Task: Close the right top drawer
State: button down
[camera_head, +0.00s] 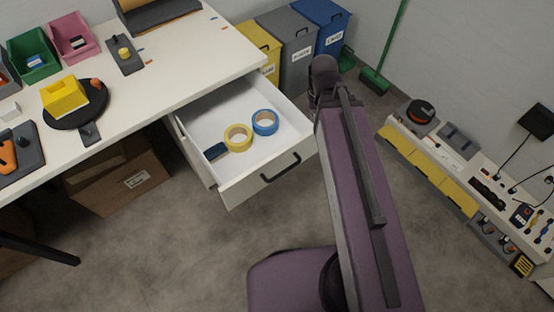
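The top drawer (265,187) under the right end of the white table is pulled well out. Its front panel with a dark bar handle (281,167) faces the lower right. Inside lie a yellow tape roll (238,137), a blue tape roll (265,122) and a small dark blue item (215,151). My purple arm reaches up the picture just right of the drawer. The dark end of my arm (324,78) is beyond the drawer's right front corner, with no contact visible. Gripper fingers cannot be made out there.
The white table (170,80) carries bins, a black turntable and tools. A cardboard box (115,178) stands beneath it, left of the drawer. Yellow, grey and blue bins (299,55) stand behind. A low workbench (440,165) is at right. Floor before the drawer is clear.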

notch_tip(320, 180, up, 23)
jog(key=p, duration=2.2)
jog(key=shift+r, duration=0.2)
